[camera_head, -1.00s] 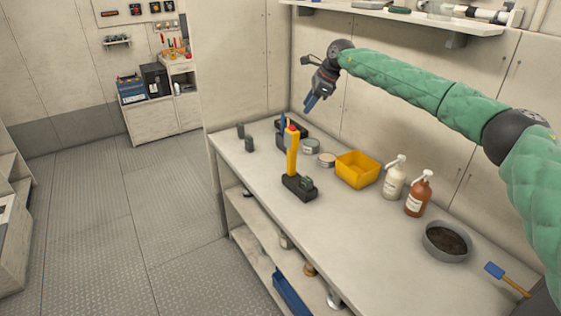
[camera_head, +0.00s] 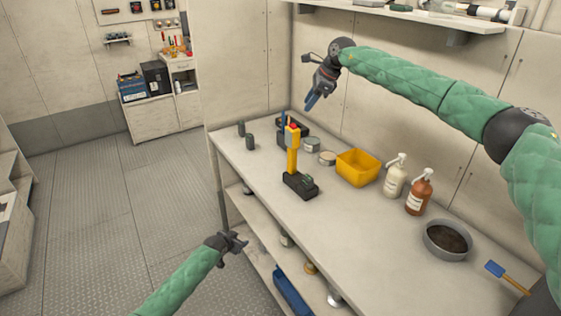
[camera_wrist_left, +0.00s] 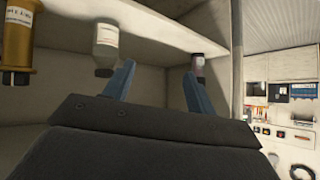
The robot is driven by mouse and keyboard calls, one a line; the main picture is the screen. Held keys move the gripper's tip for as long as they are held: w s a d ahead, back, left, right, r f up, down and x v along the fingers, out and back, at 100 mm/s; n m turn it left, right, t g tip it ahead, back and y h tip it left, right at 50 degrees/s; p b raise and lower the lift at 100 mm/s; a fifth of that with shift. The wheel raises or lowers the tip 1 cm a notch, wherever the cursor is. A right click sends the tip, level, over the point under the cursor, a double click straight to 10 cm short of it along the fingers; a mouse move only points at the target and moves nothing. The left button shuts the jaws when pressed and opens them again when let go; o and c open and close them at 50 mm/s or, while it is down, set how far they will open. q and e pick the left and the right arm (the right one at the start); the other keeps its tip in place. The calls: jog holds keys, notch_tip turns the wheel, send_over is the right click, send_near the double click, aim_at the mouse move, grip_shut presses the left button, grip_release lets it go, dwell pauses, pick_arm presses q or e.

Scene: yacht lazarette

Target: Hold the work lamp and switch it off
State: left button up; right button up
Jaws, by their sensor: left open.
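The work lamp (camera_head: 292,160) stands upright on the bench in the head view, with a yellow post, a black base and a red part on top. My left gripper (camera_head: 240,241) is low, in front of the bench's front edge, apart from the lamp. In the left wrist view its blue fingers (camera_wrist_left: 160,88) are spread with nothing between them. My right gripper (camera_head: 312,102) hangs above the back of the bench, behind and above the lamp, pointing down. Its fingers look close together, but I cannot tell whether they are shut.
The bench (camera_head: 345,222) holds a yellow bin (camera_head: 357,168), a white pump bottle (camera_head: 394,178), a brown one (camera_head: 418,194), a grey bowl (camera_head: 447,240) and a blue brush (camera_head: 495,269). Bottles (camera_wrist_left: 107,45) stand on the shelf below. The floor at left is clear.

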aim_at(296, 160)
pick_arm(q)
jog(key=w+a+r+m+t, duration=0.1)
jog(key=w+a+r, duration=0.1)
jog(key=w+r, duration=0.65)
jog(key=w+a+r+t, duration=0.15)
jog(key=w+r, duration=0.35)
jog(key=r, duration=0.6)
jog(key=d+r+h, duration=0.1)
jog(key=d+r, duration=0.1)
jog(key=w+d+r+h, duration=0.1)
jog(key=d+r, duration=0.1)
jog(key=r, duration=0.1)
jog(key=w+d+r+m+g+h, duration=0.1)
jog(key=d+r, duration=0.1)
jog(key=r, duration=0.1)
jog(key=shift+w+d, duration=0.2)
jog(key=shift+d, duration=0.1)
jog(key=s+d+r+g+h, duration=0.1)
jog(key=d+r, duration=0.1)
jog(key=d, duration=0.2)
jog(key=s+d+r+m+h, duration=0.1)
jog(key=s+d+h, duration=0.1)
jog(key=d, duration=0.3)
jog(key=s+d+r+m+g+h, duration=0.1)
jog(key=d+r, duration=0.1)
jog(key=d, duration=0.3)
jog(key=shift+s+d+r+g, duration=0.1)
jog(key=shift+s+r+g, duration=0.05)
jog(key=shift+r+g, duration=0.2)
jog(key=shift+x, duration=3.85)
